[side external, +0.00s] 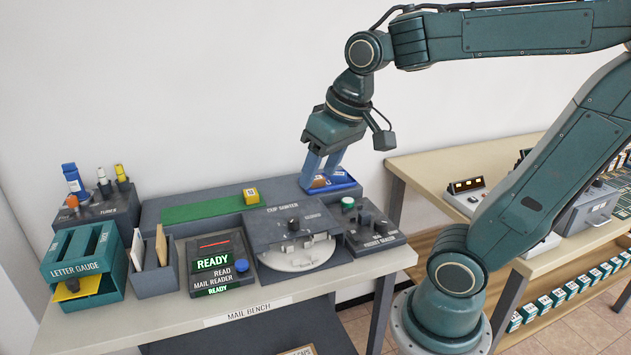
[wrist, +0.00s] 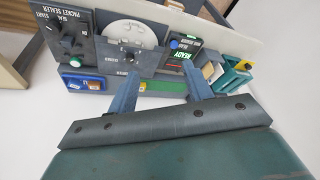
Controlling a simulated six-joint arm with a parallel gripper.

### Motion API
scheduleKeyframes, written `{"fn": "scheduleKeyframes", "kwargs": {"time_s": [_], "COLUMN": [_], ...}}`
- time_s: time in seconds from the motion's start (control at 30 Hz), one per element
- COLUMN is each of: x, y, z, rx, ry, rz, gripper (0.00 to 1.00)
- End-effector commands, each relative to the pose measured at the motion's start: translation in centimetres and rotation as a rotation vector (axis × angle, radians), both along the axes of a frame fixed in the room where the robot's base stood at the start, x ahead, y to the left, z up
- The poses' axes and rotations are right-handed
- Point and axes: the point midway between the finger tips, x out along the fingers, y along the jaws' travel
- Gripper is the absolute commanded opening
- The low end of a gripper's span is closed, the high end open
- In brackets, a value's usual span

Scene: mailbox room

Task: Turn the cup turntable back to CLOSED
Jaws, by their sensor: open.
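The cup turntable is a pale round disc (side external: 298,258) showing at the front of a dark grey housing (side external: 262,232) on the mail bench. My gripper (side external: 319,176) is open and empty, behind and above the housing, over or near a blue tray. In the wrist view its two fingers (wrist: 158,76) are spread apart, clear of the knob.
The blue tray (side external: 346,182) holds a brown item. A packet sealer (side external: 376,234) stands right of the housing. The mail reader (side external: 216,262) showing READY stands left. A yellow block (side external: 251,196) sits at the end of a green strip (side external: 200,208) behind.

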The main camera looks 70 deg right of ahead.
Motion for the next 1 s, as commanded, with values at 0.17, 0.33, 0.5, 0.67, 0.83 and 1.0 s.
{"fn": "scheduleKeyframes", "kwargs": {"time_s": [0.17,0.33,0.5,0.67,0.83,1.0], "x": [3.1,5.8,8.3,10.5,12.4,13.6], "y": [-2.0,-4.2,-6.8,-9.3,-12.2,-14.6], "z": [-0.4,-1.3,-2.7,-4.4,-6.7,-8.7], "rx": [0.03,0.058,0.087,0.114,0.142,0.163], "ry": [0.06,0.113,0.164,0.212,0.262,0.299], "rz": [-0.115,-0.224,-0.333,-0.436,-0.544,-0.628], "gripper": [0.5,0.5,0.5,0.5,0.5,0.5]}}
